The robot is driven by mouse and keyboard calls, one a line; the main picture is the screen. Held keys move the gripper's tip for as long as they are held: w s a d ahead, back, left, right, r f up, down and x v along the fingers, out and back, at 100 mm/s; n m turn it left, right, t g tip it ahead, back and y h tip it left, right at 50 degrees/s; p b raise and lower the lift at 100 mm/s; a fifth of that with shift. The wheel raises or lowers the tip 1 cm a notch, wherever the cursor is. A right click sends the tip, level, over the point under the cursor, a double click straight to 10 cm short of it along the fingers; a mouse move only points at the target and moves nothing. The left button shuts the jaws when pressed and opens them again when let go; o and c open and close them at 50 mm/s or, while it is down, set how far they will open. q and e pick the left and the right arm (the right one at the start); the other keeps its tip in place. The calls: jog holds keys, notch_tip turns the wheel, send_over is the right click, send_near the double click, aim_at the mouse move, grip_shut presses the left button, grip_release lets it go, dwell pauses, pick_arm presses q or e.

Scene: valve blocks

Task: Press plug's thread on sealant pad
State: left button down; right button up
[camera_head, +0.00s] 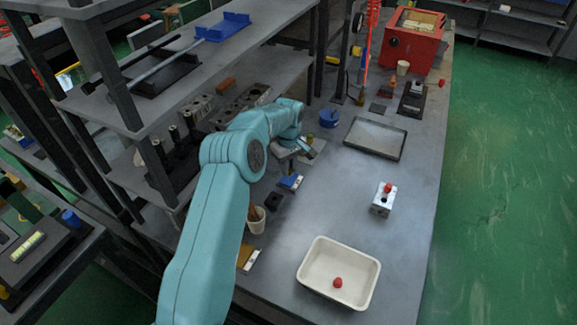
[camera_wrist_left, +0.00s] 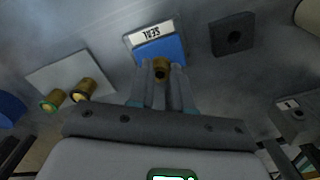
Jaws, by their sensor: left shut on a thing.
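My left gripper (camera_wrist_left: 161,78) is shut on a brass plug (camera_wrist_left: 161,67), whose round end shows between the fingertips in the left wrist view. The blue sealant pad (camera_wrist_left: 158,46) with a white "SEAL" label lies right beyond the plug, which overlaps its near edge in the picture. I cannot tell whether plug and pad touch. In the head view the left gripper (camera_head: 287,165) is low over the bench, just above the blue pad (camera_head: 290,182) in the picture. The fingers hide the plug there. My right gripper is not in view.
A light plate (camera_wrist_left: 65,73) with two brass plugs lies left of the pad in the wrist view. A dark block with a hole (camera_wrist_left: 233,34) lies right of it. A metal block (camera_head: 381,208) with a red top and a white tray (camera_head: 310,284) stand on the bench.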

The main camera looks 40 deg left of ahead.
pick_arm(q)
jog(key=shift+f+b, duration=0.5)
jog(key=shift+f, duration=0.05)
dwell(1.5)
jog(key=shift+r+p, duration=2)
jog(key=shift+r, duration=1.6)
jog(key=shift+f, duration=0.1)
